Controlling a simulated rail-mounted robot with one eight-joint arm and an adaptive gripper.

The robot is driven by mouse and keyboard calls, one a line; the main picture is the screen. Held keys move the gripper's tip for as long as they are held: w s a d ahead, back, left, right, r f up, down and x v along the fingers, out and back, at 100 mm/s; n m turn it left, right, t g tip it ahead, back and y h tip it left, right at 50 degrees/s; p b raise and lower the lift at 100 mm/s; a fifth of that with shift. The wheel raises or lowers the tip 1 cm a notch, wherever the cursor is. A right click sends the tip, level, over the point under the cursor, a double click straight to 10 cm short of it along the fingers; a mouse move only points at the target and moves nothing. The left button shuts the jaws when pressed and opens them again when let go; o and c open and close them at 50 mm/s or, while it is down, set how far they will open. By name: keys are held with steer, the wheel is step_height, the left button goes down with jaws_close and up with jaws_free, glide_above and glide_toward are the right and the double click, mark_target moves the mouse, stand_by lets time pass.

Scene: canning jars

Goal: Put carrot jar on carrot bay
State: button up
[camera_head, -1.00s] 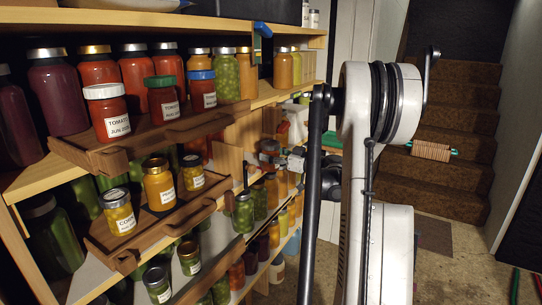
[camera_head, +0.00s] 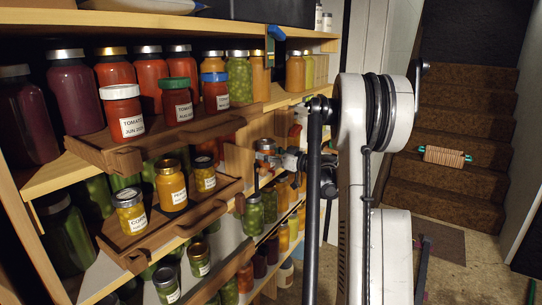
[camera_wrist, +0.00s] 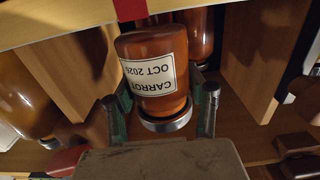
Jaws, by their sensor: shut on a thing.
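The carrot jar (camera_wrist: 155,70) fills the middle of the wrist view, orange-red with a white label reading "CARROT OCT 2025" upside down and a metal lid at the lower end in the picture. My gripper (camera_wrist: 162,112) is shut on it, one green-grey finger on each side near the lid. In the head view the jar (camera_head: 265,147) shows small at the shelf front, partly hidden by my gripper (camera_head: 284,160). Upright wooden dividers (camera_wrist: 268,55) flank the jar in the wrist view. No bay label is readable, so I cannot tell which bay is the carrot bay.
Another red-orange jar (camera_wrist: 200,35) stands behind the held one. A shelf edge (camera_wrist: 60,22) with a red strip (camera_wrist: 130,8) crosses the top of the wrist view. An amber jar (camera_wrist: 25,95) is at left. Wooden trays with tomato jars (camera_head: 125,112) and corn jars (camera_head: 130,212) jut from the shelves.

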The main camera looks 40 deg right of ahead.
steer(key=shift+x, duration=2.3)
steer(key=shift+f+b, duration=0.35)
steer(key=shift+b, duration=0.05)
steer(key=shift+f, duration=0.3)
steer(key=o, duration=1.6)
steer(key=v, duration=1.2)
